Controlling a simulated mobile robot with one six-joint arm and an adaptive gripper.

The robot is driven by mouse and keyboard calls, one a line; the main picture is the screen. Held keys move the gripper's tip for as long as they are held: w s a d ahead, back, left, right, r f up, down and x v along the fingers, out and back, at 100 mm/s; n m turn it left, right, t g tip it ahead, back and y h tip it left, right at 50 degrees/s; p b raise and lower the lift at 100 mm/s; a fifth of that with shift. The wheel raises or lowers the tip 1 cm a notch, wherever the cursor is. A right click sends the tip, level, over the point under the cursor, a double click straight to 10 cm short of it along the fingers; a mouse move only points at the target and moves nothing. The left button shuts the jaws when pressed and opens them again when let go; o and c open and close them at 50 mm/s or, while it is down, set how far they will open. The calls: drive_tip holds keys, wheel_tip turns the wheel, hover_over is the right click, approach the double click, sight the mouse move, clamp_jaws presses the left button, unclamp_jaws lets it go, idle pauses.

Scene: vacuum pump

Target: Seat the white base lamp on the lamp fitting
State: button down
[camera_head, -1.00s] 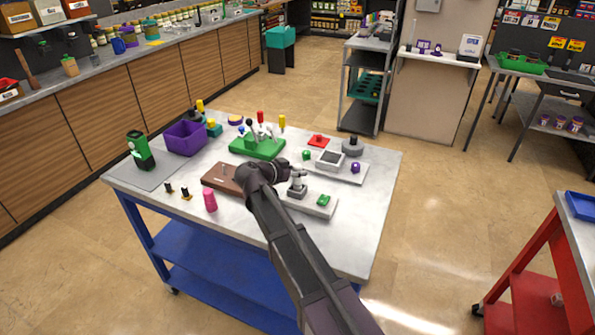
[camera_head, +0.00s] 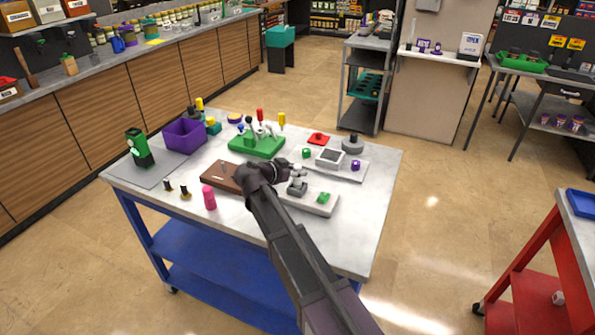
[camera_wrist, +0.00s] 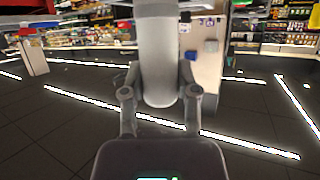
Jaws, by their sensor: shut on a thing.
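My gripper (camera_head: 284,168) is over the middle of the table, at the end of my dark arm. In the wrist view its two fingers (camera_wrist: 161,100) are shut on a pale grey-white cylinder with a rounded end, apparently the white base lamp (camera_wrist: 160,55). The lamp's other end runs out of the top of that view. In the head view the lamp is too small to make out clearly at the fingers. Just right of the gripper, a grey fitting with a pale upright part (camera_head: 297,184), likely the lamp fitting, stands on a light board. I cannot tell whether lamp and fitting touch.
The light board (camera_head: 311,207) also bears a green part (camera_head: 323,198). A brown box (camera_head: 222,178) and pink cylinder (camera_head: 209,198) lie left. Behind are a green block with levers (camera_head: 257,146), a purple bin (camera_head: 184,135) and a grey round part (camera_head: 352,145). The front right tabletop is clear.

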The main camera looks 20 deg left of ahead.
drive_tip(key=shift+f, duration=0.25)
idle(0.4)
drive_tip(key=shift+c, duration=1.4)
unclamp_jaws()
drive_tip(key=shift+r, duration=0.2)
drive_tip(key=shift+r+p, duration=4.3)
drive_tip(key=shift+r, duration=0.05)
